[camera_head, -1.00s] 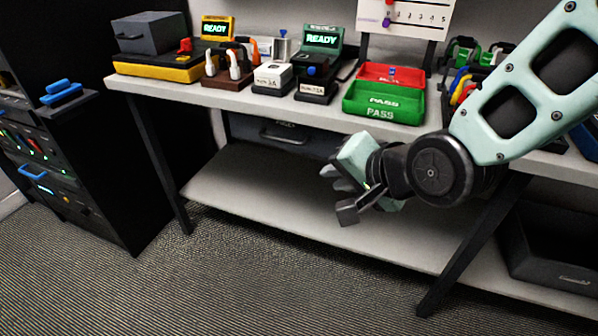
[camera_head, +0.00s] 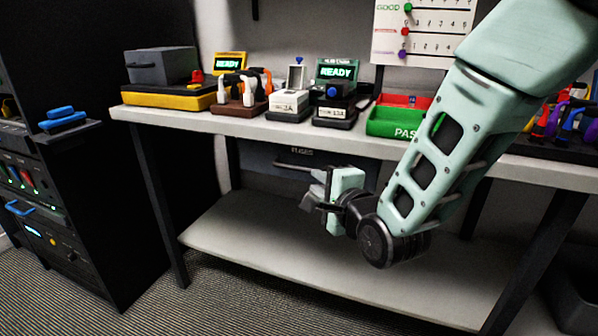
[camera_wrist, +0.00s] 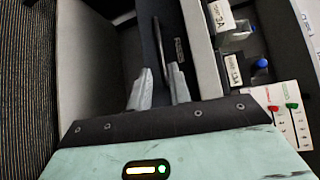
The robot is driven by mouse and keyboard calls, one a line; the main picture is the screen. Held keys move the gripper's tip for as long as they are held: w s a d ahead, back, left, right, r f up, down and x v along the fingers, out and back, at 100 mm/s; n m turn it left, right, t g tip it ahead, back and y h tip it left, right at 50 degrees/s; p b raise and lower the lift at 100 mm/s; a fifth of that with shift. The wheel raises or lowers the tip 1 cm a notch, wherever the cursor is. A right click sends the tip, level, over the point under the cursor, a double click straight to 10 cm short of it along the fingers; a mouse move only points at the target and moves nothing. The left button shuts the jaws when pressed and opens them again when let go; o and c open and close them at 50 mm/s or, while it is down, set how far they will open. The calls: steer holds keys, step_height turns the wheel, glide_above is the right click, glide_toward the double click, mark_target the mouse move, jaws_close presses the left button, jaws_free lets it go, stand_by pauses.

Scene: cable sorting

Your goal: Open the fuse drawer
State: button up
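The fuse drawer (camera_head: 262,160) is a dark grey front under the bench top, with a FUSES label and a bar handle (camera_head: 294,165). It looks closed. My gripper (camera_head: 314,188) is just below and to the right of the handle in the head view. In the wrist view the two fingers of my gripper (camera_wrist: 158,72) are apart, with nothing held. The dark handle (camera_wrist: 156,40) runs lengthwise in line with the gap between them, its near end close to the fingertips. I cannot tell whether they touch it.
The bench top (camera_head: 200,121) above carries testers, white boxes and a green tray (camera_head: 392,122). A lower shelf (camera_head: 250,230) is empty below my gripper. A bench leg (camera_head: 160,210) stands at left. A black rack (camera_head: 95,190) is farther left.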

mark_target(301, 170)
steer(key=b+x, duration=0.1)
steer(key=x, duration=0.9)
steer(key=shift+w+f, duration=0.1)
steer(key=shift+w, duration=0.05)
jaws_close()
